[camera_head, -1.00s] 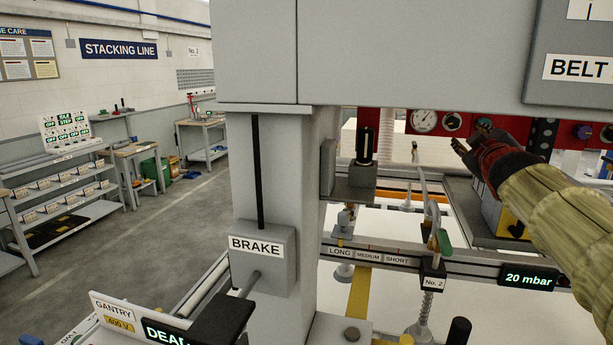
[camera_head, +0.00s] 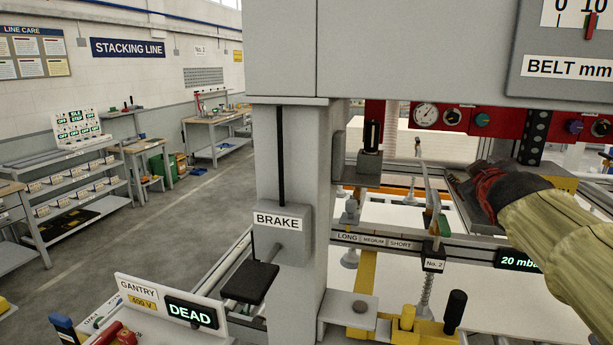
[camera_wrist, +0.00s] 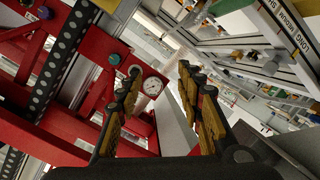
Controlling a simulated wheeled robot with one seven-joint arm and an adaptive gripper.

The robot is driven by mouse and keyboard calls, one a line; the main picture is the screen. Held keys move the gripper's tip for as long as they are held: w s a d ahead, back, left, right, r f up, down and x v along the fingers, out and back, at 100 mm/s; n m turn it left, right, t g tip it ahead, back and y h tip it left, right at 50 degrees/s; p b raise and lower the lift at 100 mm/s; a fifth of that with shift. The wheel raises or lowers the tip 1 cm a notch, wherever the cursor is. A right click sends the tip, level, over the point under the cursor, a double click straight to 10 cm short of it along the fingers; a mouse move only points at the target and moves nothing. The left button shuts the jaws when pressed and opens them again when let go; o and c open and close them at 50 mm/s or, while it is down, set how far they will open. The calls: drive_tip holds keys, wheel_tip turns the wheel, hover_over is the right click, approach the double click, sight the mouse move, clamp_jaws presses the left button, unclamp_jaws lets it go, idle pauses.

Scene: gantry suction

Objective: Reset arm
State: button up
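My arm (camera_head: 570,235), in a yellowish sleeve with a red and dark cuff, reaches in from the right in the head view. Its end is beside the gantry, behind the rail with the LONG, MEDIUM and SHORT marks (camera_head: 374,240). The fingers are not clear in the head view. In the wrist view my gripper (camera_wrist: 159,72) has two jointed black and tan fingers standing apart with nothing held between them.
A grey column with the BRAKE box (camera_head: 281,240) and a black pedal-like pad (camera_head: 249,283) stands left of my arm. A red panel with a gauge (camera_head: 426,116) and knobs is behind. A GANTRY panel reading DEAD (camera_head: 190,311) is at lower left. Open floor lies left.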

drive_tip(key=s+a+f+m+g+y, duration=0.1)
drive_tip(key=s+a+f+g, duration=0.2)
drive_tip(key=s+f, duration=0.7)
drive_tip(key=s+a+f+m+g+y, duration=0.1)
drive_tip(key=s+a+f+g+y, duration=0.1)
drive_tip(key=s+a+f, duration=0.5)
drive_tip(key=s+a+f+m+g+y, duration=0.1)
drive_tip(key=s+a+f+g, duration=0.3)
drive_tip(key=s+f, duration=0.9)
drive_tip(key=s+a+m, duration=0.1)
drive_tip(key=s+a, duration=0.1)
drive_tip(key=s, duration=0.1)
drive_tip(key=shift+y, duration=0.4)
